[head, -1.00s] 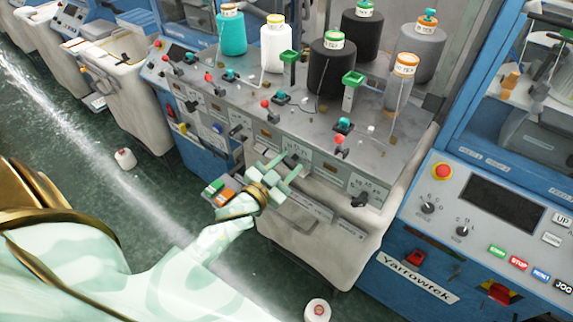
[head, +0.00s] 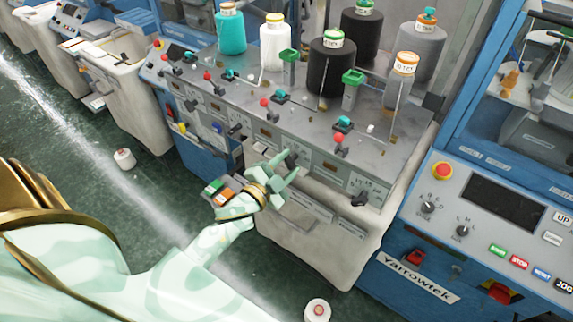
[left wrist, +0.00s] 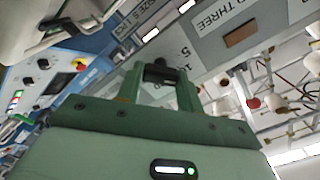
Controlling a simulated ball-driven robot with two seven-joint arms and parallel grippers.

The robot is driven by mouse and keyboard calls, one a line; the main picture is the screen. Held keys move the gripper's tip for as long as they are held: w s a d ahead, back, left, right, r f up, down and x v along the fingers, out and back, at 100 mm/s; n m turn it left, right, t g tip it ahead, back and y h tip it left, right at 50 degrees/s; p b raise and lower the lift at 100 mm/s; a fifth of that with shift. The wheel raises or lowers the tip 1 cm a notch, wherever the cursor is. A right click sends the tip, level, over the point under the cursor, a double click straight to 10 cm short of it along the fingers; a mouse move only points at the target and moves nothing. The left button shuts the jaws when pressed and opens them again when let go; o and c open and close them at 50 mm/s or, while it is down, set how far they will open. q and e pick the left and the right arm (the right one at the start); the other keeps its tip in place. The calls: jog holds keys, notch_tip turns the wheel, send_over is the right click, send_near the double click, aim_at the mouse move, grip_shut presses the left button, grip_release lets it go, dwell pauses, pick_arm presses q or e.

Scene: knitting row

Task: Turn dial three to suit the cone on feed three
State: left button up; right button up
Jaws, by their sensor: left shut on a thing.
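My left gripper (head: 283,168) is at the front panel of the grey machine, its fingers around a dark dial knob (head: 291,158). The left wrist view shows the left gripper (left wrist: 159,75) shut on the black knob (left wrist: 160,72). Beside it is a label (left wrist: 212,22) reading "THREE"; the dial's setting is hard to read. On the machine's top stand a teal cone (head: 231,35), a white cone (head: 273,48), a black cone (head: 329,72) with a green-and-white top, and a grey cone (head: 400,90) with an orange top. My right gripper is not in view.
Another dark knob (head: 360,198) sits to the right on the panel, and one (head: 237,129) to the left. Red-balled levers (head: 339,139) stand along the top edge. A blue control console (head: 480,215) is at the right.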

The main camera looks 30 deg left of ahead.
pick_arm(q)
jog(key=o, duration=1)
jog(key=s, duration=0.5)
jog(key=s+b, duration=0.1)
jog(key=s, duration=0.5)
jog(key=s+a+b, duration=0.1)
jog(key=s, duration=0.4)
jog(key=shift+s+a, duration=0.1)
jog(key=shift+s, duration=0.05)
